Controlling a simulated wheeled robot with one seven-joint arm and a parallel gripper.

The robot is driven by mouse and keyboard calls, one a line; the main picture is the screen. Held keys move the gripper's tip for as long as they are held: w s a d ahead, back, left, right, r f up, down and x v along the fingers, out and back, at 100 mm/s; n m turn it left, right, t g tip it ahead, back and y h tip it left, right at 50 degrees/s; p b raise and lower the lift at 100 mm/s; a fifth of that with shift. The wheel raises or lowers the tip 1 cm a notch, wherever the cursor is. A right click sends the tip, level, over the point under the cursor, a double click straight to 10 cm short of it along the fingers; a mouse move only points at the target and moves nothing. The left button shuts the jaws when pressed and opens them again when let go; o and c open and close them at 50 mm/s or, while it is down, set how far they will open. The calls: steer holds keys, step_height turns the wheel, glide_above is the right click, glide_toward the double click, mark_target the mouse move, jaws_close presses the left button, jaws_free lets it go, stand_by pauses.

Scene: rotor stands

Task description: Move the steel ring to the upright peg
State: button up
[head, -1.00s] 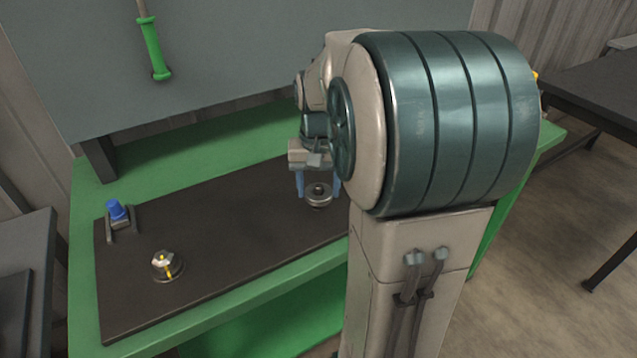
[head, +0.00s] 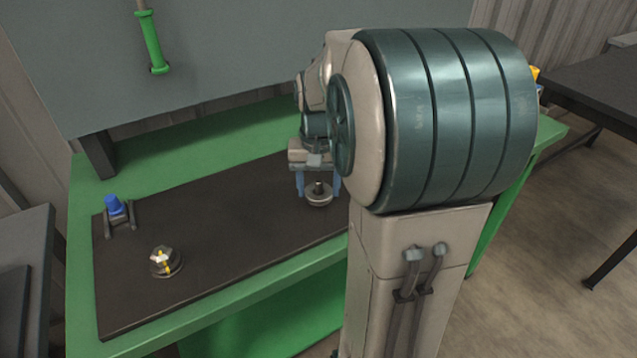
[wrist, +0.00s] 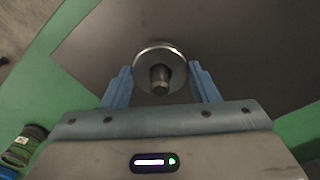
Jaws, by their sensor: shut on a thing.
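The steel ring (wrist: 144,53) is a round metal disc between the two blue fingers of my gripper (wrist: 162,84) in the wrist view. My gripper is shut on it. A short upright peg (wrist: 160,79) stands at the ring's middle, and the ring appears to be around it. In the head view my gripper (head: 319,188) points down over the dark mat, with the steel ring (head: 319,201) low between the fingers and the peg (head: 319,187) showing above it. I cannot tell whether the ring rests on a base.
A dark mat (head: 225,235) covers much of the green bench (head: 215,135). A blue-topped part in a grey bracket (head: 114,207) and a hex-shaped metal part with yellow marks (head: 163,260) stand at the left. The mat between is clear. A green-handled tool (head: 152,45) hangs on the back panel.

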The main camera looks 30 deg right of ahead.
steer(key=shift+f, duration=0.5)
steer(key=o, duration=1.5)
steer(key=shift+c, duration=0.2)
steer(key=shift+r+p, duration=3.5)
steer(key=shift+r, duration=1.05)
